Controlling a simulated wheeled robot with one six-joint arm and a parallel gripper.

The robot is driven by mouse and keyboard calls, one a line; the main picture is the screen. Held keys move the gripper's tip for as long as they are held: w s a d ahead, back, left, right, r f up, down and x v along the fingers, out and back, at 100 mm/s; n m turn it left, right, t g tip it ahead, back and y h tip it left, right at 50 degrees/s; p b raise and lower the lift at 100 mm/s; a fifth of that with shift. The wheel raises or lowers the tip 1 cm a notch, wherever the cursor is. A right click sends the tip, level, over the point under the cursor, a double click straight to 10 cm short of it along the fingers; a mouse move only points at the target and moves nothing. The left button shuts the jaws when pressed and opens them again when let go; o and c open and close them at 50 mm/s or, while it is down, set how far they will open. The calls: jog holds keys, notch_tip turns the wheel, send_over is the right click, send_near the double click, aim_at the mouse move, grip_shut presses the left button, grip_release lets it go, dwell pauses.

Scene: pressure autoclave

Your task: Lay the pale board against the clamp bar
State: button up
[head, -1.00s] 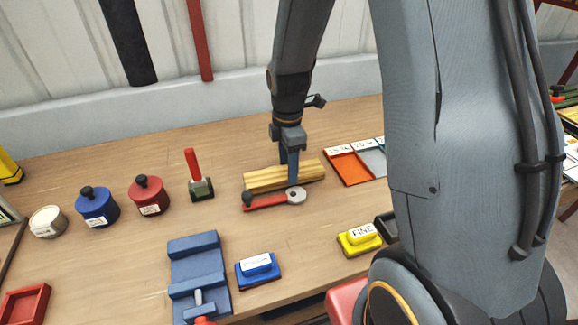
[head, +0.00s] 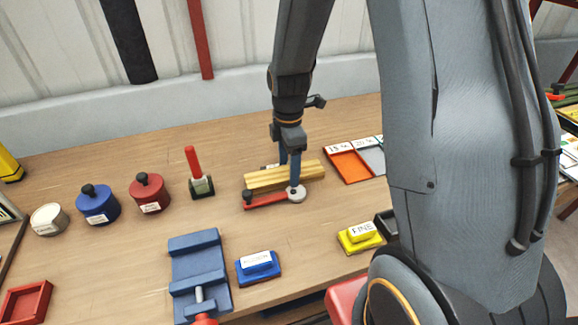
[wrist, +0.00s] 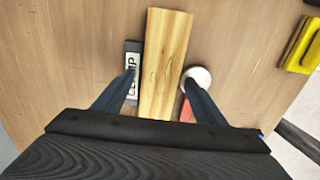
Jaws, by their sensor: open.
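The pale board (head: 262,181) is a yellowish wooden strip lying flat on the bench; it also shows in the wrist view (wrist: 164,60). My gripper (head: 289,173) is low over it, open, with one finger on each side of the board (wrist: 160,82). The clamp bar (wrist: 133,60), dark with a white label reading CLAMP, lies along the board's left side in the wrist view. They are very close, and I cannot tell whether they touch. In the head view the bar is mostly hidden behind the board.
A red lever (head: 266,201) with a round pale end lies along the board's near side, close to one finger. A blue vice (head: 200,262), blue block (head: 258,268) and yellow FINE block (head: 360,238) stand nearer. An orange tray (head: 350,166) is to the right.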

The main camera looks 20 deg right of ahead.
notch_tip(320, 180, up, 12)
jog(key=b, duration=0.3)
jog(key=s+f+m, duration=0.3)
jog(key=s+m, duration=0.3)
jog(key=m, duration=0.3)
jog(key=s+f+m+t, duration=0.1)
jog(key=s+f+m, duration=0.2)
jog(key=s+m, duration=0.4)
jog(key=shift+m, duration=1)
jog(key=shift+f, duration=0.1)
